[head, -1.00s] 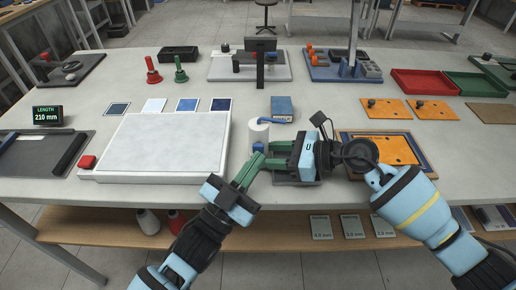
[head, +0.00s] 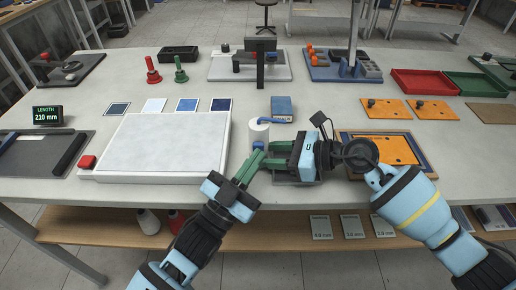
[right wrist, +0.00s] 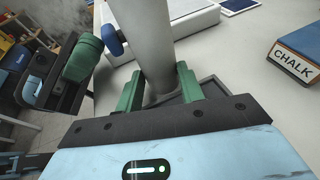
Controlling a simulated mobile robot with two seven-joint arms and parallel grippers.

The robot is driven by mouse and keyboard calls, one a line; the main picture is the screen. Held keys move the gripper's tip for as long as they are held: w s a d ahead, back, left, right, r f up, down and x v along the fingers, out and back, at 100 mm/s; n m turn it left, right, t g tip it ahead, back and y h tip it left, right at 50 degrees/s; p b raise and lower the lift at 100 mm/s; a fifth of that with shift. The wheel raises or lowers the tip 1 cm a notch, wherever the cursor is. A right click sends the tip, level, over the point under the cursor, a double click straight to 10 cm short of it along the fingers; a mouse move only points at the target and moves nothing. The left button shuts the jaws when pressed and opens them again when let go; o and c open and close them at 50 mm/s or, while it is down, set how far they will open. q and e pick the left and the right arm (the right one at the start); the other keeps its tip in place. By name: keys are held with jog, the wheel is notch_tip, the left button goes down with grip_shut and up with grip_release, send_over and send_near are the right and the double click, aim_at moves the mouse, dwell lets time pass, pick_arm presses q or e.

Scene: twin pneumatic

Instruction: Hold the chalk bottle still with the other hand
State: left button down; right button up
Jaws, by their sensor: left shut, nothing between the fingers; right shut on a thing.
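The chalk bottle (head: 259,132) is a white cylinder with a blue part at its top and a blue knob low on its near side. It stands upright near the front of the table. My right gripper (right wrist: 160,95) is shut on its lower body, one green finger on each side. My left gripper (head: 256,158) is shut and empty, its green fingertips just in front of the blue knob (right wrist: 113,40). In the right wrist view the left gripper (right wrist: 88,52) is beside that knob; I cannot tell whether they touch. The bottle's top is outside the right wrist view.
A blue chalk box (head: 282,107) stands behind the bottle. A large white slab (head: 165,145) lies to the left, with a red button (head: 88,162) at its corner. A dark grey tray (right wrist: 212,88) is at the bottle's base. An orange board (head: 383,148) lies right, behind my right arm.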

pick_arm(q)
jog(key=shift+w, duration=0.2)
pick_arm(e)
jog(key=shift+s, duration=0.1)
pick_arm(q)
jog(key=shift+s, duration=0.95)
jog(key=s, duration=0.5)
jog(key=shift+a, duration=0.1)
dwell(0.4)
dwell(0.5)
pick_arm(e)
jog(key=o, duration=0.8)
